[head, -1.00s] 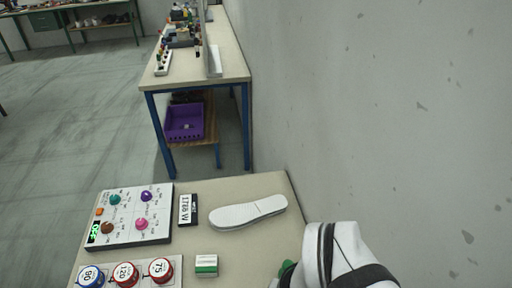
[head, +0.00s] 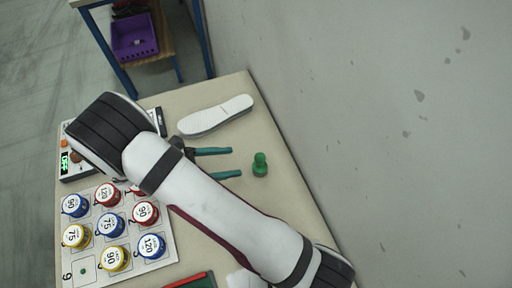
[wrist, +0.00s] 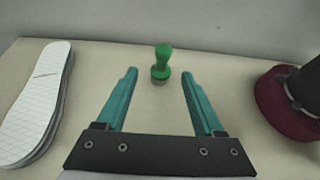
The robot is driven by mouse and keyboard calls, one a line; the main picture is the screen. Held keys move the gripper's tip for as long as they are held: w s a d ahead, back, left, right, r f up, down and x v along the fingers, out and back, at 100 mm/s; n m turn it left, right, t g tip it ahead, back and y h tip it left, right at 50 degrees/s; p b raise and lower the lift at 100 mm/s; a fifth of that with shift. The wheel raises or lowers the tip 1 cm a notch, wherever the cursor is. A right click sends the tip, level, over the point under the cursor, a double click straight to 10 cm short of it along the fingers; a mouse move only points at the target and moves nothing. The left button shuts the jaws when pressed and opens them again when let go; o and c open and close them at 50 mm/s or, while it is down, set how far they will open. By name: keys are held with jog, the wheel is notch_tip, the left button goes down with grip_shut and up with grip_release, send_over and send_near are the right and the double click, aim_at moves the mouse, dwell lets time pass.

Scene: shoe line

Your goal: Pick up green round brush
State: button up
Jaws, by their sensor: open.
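The green round brush (head: 260,164) stands upright on the beige table, right of my gripper in the head view. In the wrist view the brush (wrist: 161,64) is ahead of the jaws, near the midline between them and just beyond the fingertips. My gripper (head: 233,162) is open and empty, its teal fingers pointing toward the brush. Its two fingers also show apart in the wrist view (wrist: 160,73). Nothing hides the brush in either view.
White shoe soles (head: 216,115) lie on the table behind the gripper. A board with several numbered round tins (head: 112,226) is at the left. My arm covers part of the control box (head: 75,165). A grey wall (head: 360,120) borders the table at the right.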

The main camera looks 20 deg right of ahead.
aim_at(260, 164)
jog(key=x, duration=1.2)
jog(key=shift+s+d, duration=0.2)
jog(key=shift+d, duration=0.2)
grip_shut()
